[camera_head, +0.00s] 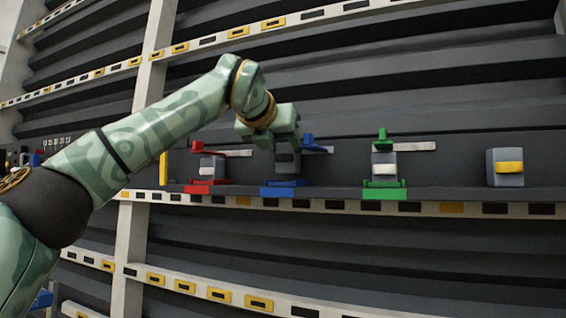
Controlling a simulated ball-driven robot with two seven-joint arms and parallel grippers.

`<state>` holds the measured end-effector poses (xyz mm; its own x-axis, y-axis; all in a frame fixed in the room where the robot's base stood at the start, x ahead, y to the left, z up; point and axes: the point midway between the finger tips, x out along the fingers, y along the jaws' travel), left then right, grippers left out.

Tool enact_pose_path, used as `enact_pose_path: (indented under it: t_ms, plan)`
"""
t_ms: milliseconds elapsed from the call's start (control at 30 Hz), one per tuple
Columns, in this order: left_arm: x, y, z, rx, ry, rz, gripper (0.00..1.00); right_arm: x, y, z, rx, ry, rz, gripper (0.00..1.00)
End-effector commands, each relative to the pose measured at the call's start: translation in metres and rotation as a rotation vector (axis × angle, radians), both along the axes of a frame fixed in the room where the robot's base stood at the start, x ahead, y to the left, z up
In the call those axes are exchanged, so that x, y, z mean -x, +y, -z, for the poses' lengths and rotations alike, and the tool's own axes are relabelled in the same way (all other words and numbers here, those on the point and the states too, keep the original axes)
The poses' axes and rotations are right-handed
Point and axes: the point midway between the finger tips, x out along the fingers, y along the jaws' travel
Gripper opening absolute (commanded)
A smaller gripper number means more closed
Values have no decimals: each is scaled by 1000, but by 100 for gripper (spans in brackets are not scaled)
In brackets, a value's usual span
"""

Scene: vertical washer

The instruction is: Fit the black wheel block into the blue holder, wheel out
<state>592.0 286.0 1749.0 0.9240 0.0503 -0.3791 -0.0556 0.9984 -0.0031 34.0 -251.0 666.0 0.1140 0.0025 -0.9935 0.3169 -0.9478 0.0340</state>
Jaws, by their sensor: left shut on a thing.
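The blue holder (284,190) stands on the shelf, with its blue upright part showing at the back right. The dark block with the black wheel (287,164) is upright directly over the blue base, between it and my left gripper. The wheel side seems to face the camera. My left gripper (284,147) comes down from above and is shut on the block's top; its fingertips are partly hidden. I cannot tell whether the block rests fully on the base. My right gripper is not in view.
To the left, a red holder (208,188) holds a block with a white wheel. To the right, a green holder (384,192) holds another pale-wheeled block. A grey block with a yellow wheel (509,168) stands alone at far right. The shelf between the last two is clear.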

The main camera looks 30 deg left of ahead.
Motion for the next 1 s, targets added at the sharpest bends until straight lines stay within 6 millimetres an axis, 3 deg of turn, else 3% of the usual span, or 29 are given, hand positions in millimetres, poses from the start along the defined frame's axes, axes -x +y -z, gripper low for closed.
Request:
enact_pose_path:
  t_ms: [100,367,400,767,1000]
  plan:
    - [-1,1,21,-1,3,0,17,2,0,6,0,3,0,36]
    - [0,0,25,1,3,0,17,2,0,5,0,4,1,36]
    - [-1,0,25,1,3,0,50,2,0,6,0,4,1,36]
    - [4,0,23,1,0,0,50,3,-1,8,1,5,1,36]
    - [48,-3,6,0,-3,0,50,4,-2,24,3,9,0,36]
